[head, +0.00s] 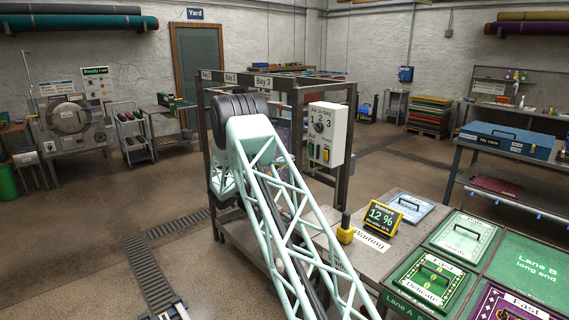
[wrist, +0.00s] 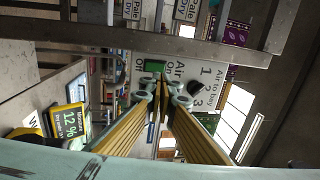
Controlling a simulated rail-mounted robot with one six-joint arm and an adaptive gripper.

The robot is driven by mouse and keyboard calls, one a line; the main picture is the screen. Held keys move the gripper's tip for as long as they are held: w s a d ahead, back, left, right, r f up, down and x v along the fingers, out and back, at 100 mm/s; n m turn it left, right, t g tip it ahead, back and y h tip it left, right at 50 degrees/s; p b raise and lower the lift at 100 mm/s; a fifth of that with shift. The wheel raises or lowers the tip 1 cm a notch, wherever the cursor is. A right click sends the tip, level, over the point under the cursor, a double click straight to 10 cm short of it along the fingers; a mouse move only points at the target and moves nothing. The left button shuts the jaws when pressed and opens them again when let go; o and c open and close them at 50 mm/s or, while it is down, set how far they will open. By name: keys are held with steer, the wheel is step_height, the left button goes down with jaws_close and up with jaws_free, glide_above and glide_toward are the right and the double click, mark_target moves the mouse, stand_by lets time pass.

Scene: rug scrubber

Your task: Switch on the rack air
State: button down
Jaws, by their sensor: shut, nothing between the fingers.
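The white air box (head: 327,135) is fixed to the rack's front post. Its upper face reads "Air to bay" with numbers 1, 2, 3 around a dark selector knob (head: 319,127). Below are a green control (head: 311,150) and a yellow one (head: 325,154). In the wrist view the box face (wrist: 207,72) appears turned sideways, with the knob (wrist: 197,88) right of my fingers and the green control (wrist: 151,65) just left of the tips. My gripper (wrist: 164,80) is shut and empty, pointing at the box's lower part; contact cannot be told. In the head view my arm hides it.
The dark metal rack (head: 345,115) has posts and beams around the box; a beam (wrist: 130,48) crosses the wrist view. Below are a yellow moisture meter (head: 382,216) reading 12 % and green lidded panels (head: 463,237). A side bench (head: 510,190) stands at right. Open floor lies left.

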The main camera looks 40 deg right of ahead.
mark_target(309, 147)
steer(key=shift+w+d+r+b, duration=0.15)
steer(key=shift+d+r, duration=0.15)
steer(key=shift+d, duration=1.35)
steer(key=shift+w+d+r+b, duration=0.2)
steer(key=shift+d+r, duration=0.1)
steer(key=shift+d, duration=1.4)
steer(key=shift+w+d+r+b, duration=0.15)
steer(key=shift+d+r, duration=0.15)
steer(key=shift+d, duration=1.35)
steer(key=shift+w+a+r+p, duration=0.1)
steer(key=shift+r+p, duration=0.05)
steer(key=shift+p, duration=0.25)
